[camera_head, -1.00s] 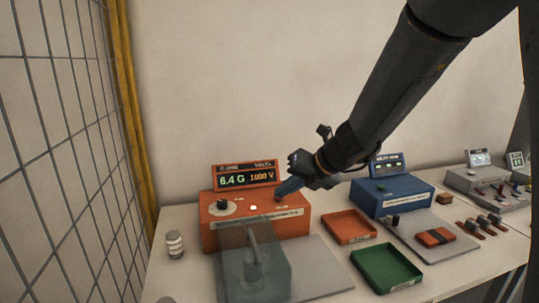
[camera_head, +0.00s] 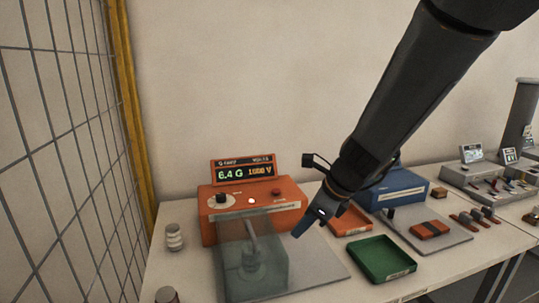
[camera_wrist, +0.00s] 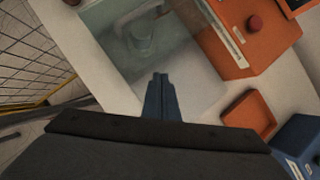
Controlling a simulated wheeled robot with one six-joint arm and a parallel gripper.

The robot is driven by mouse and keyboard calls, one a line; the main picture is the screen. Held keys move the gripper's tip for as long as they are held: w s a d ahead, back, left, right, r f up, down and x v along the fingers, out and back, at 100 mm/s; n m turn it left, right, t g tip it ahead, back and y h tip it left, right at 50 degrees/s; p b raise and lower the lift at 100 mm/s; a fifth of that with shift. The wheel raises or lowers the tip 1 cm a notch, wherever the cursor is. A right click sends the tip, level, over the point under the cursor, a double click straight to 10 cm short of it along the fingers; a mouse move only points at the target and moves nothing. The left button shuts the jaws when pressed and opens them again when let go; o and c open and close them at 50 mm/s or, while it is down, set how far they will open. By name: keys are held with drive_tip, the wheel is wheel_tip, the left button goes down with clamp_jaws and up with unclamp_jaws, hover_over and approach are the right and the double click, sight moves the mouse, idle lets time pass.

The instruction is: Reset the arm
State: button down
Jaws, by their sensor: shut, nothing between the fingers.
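My gripper (camera_head: 303,226) hangs in the air in front of the right part of the orange tester, its blue fingers pointing down and left. In the wrist view my gripper (camera_wrist: 160,78) has its two fingers together with nothing between them. The orange tester (camera_head: 282,213) has a lit display (camera_head: 244,171) above it reading 6.4 and what looks like 1000 V. A dark knob, a lit spot and a red button (camera_head: 276,192) are on its top. The red button (camera_wrist: 255,23) also shows in the wrist view, apart from the fingers.
A clear cover (camera_head: 238,275) stands in front of the tester on a grey plate (camera_head: 325,265). An orange tray (camera_head: 352,222), a green tray (camera_head: 381,262) and a blue device (camera_head: 410,188) are to the right. A wire fence (camera_head: 60,150) is at the left.

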drive_tip(key=s+d+f+n+g+h+b, duration=0.1)
drive_tip(key=s+d+f+n, duration=0.3)
drive_tip(key=n, duration=0.7)
drive_tip(key=s+d+f+n+g+h+b, duration=0.1)
drive_tip(key=s+d+f+n+h, duration=0.3)
drive_tip(key=s+d+n, duration=0.3)
drive_tip(key=s+n, duration=0.2)
drive_tip(key=n, duration=0.3)
drive_tip(key=shift+s+d, duration=0.25)
drive_tip(key=shift+d, duration=0.05)
drive_tip(key=shift+f, duration=0.1)
